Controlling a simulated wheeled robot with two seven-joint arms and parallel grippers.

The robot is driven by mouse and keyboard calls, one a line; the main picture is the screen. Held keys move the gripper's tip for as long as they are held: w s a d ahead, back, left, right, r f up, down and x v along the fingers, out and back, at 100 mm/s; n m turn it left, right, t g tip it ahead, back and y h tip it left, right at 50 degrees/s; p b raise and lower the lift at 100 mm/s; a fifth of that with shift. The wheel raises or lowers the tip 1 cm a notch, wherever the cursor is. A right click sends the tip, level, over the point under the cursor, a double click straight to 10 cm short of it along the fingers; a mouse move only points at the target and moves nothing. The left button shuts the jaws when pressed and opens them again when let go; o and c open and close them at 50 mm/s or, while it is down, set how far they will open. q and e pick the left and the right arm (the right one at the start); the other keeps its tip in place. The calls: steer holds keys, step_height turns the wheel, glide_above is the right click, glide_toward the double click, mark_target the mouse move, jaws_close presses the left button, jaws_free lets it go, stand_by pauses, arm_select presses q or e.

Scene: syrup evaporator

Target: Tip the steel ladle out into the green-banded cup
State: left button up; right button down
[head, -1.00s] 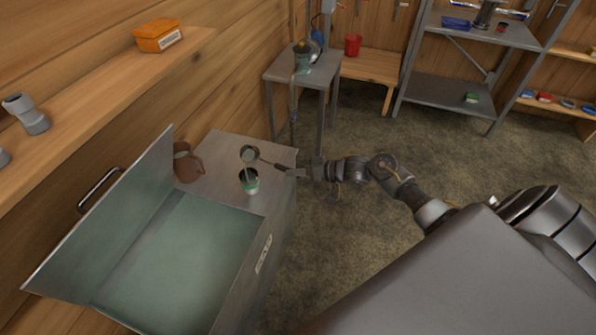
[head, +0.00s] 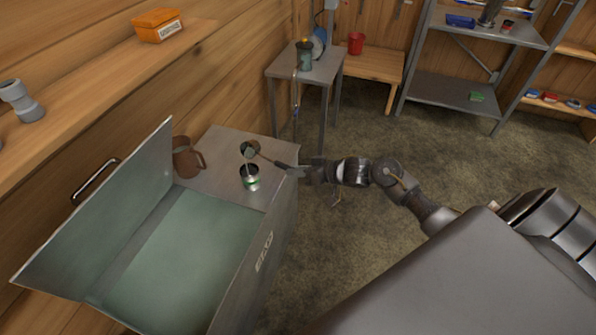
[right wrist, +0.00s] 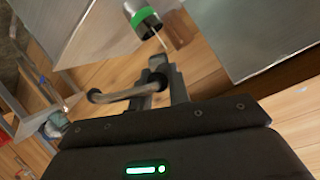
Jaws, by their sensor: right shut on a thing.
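The steel ladle (head: 250,149) is held by its dark handle in my right gripper (head: 305,173), which is shut on it. The ladle's bowl is tilted, just above the green-banded cup (head: 251,183). A thin pale streak runs between bowl and cup mouth, like a pouring stream. The cup stands upright on the metal top beside the open lid. My left gripper is out of view.
A brown jug (head: 184,158) stands behind the cup, to its left. The raised lid (head: 105,215) and the greenish pan surface (head: 185,260) lie to the left and front. A small grey table (head: 325,68) stands farther back. The floor to the right is clear.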

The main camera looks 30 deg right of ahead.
steer(key=shift+s+a+f+n+t+h+b, duration=0.3)
steer(key=shift+a+f+n+t+h+b, duration=0.25)
steer(key=shift+n, duration=0.45)
steer(key=shift+s+a+f+n+t+h+b, duration=0.15)
steer(key=shift+a+f+n+t+h+b, duration=0.15)
steer(key=shift+f+n+b, duration=0.5)
steer(key=shift+s+a+f+n+t+h+b, duration=0.2)
steer(key=shift+n+h+b, duration=0.3)
steer(key=shift+b, duration=0.65)
steer(key=shift+s+a+f+n+t+h+b, duration=0.1)
steer(key=shift+a+f+n+t+h+b, duration=0.15)
steer(key=shift+f+n+b, duration=0.55)
steer(key=shift+r+b, duration=0.3)
steer(key=shift+b, duration=0.2)
stand_by(0.4)
steer(key=p, duration=0.4)
steer(key=shift+s+r, duration=0.1)
steer(key=shift+s, duration=0.1)
